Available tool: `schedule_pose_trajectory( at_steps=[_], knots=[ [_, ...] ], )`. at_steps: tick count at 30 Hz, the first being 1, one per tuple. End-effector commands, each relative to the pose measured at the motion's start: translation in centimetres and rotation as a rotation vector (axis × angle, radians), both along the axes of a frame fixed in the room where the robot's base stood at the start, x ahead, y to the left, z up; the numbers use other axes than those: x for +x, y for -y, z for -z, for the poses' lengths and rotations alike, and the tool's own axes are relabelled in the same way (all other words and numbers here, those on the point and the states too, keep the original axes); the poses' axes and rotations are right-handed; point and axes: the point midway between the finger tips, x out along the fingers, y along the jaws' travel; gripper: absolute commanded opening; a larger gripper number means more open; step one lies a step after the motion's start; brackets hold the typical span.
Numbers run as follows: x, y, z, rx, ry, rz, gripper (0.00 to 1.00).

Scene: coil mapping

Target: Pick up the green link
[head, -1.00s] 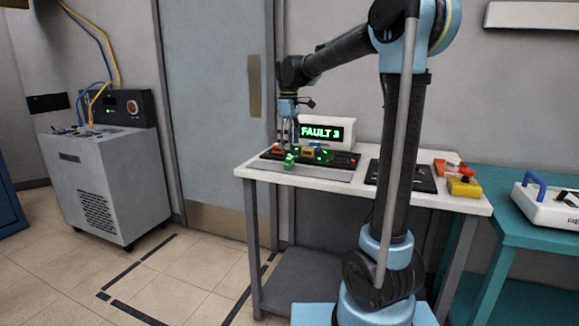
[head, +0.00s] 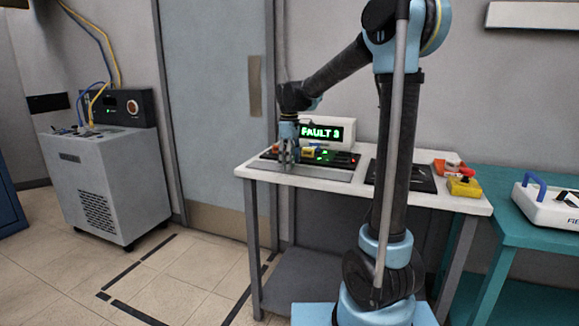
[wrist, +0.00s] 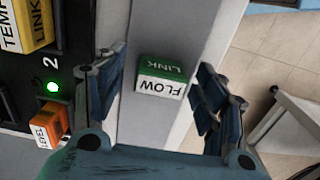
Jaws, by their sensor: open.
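The green link (wrist: 160,66), a small block with a white "FLOW" label, sits on the pale grey strip (wrist: 128,110) in front of the black panel. My gripper (head: 288,165) is open, pointing down above that strip. In the wrist view, its two fingers stand on either side of the link, with a gap on each side. The link appears clear of both fingers. In the head view my gripper hides the link.
On the black panel (head: 340,160) sit a yellow link (wrist: 30,22) and an orange link (wrist: 48,125), left of my gripper in the wrist view. A "FAULT 3" display (head: 325,132) stands behind. Red and yellow items (head: 463,187) lie at the table's right.

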Motion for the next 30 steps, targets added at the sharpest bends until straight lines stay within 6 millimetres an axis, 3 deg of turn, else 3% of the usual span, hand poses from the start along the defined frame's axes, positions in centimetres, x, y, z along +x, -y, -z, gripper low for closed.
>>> schedule_pose_trajectory(
  at_steps=[2,8,20,30],
  knots=[
    [0.0,0.0,0.0,0.0,0.0,0.0,0.6],
    [0.0,0.0,0.0,0.0,0.0,0.0,0.17],
    [0.0,0.0,-0.5,0.0,0.0,0.0,0.17],
    [0.0,0.0,-5.7,0.0,0.0,0.0,0.17]
  ],
)
